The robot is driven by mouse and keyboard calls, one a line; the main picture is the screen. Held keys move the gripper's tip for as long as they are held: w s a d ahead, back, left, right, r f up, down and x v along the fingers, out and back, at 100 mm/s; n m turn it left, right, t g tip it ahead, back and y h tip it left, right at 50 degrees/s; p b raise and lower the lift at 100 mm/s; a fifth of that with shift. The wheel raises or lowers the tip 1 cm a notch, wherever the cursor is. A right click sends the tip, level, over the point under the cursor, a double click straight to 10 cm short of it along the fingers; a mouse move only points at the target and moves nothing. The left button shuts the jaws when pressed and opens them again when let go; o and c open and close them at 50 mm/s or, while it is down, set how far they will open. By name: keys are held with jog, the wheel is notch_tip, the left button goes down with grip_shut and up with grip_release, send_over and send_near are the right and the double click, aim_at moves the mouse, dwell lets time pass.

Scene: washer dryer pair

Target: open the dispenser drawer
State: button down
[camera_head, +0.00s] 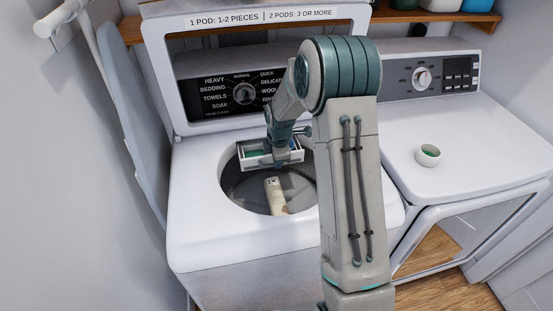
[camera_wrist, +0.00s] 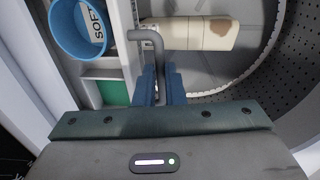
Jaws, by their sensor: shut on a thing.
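The dispenser drawer (camera_head: 297,157) is a white tray with a green part and a blue part, and it juts out over the tub opening of the left washer. In the wrist view the drawer (camera_wrist: 126,45) lies on the left, with a blue cup (camera_wrist: 77,28) marked "SOFT" and a green compartment (camera_wrist: 114,93). A bent grey handle (camera_wrist: 147,38) runs between the fingers of my gripper (camera_wrist: 161,82). The gripper is shut on this handle. In the head view my gripper (camera_head: 281,156) is at the drawer's front, and the arm partly hides the drawer.
A beige item (camera_head: 276,195) with a brown stain lies in the tub below the drawer. The washer lid (camera_head: 165,75) stands open. A white bowl (camera_head: 428,155) sits on the dryer (camera_head: 470,165). An ironing board (camera_head: 130,110) leans at the left wall.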

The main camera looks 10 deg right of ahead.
jog(key=c, duration=1.8)
grip_release()
jog(key=shift+w, duration=0.1)
jog(key=shift+r, duration=0.1)
jog(key=r, duration=0.4)
jog(key=s+r+b, duration=0.1)
jog(key=r, duration=0.4)
jog(key=s+r, duration=0.1)
jog(key=r, duration=0.3)
jog(key=shift+s+r+b, duration=0.25)
jog(key=shift+b, duration=0.15)
jog(key=s+r+m, duration=0.1)
jog(key=s+m, duration=0.5)
jog(key=s, duration=0.3)
jog(key=s+r+m, duration=0.2)
jog(key=s+m, duration=0.4)
jog(key=s, duration=0.4)
jog(key=s+r+m+t, duration=0.1)
jog(key=s+m, duration=0.5)
jog(key=s, duration=0.3)
jog(key=shift+s+a+r, duration=0.25)
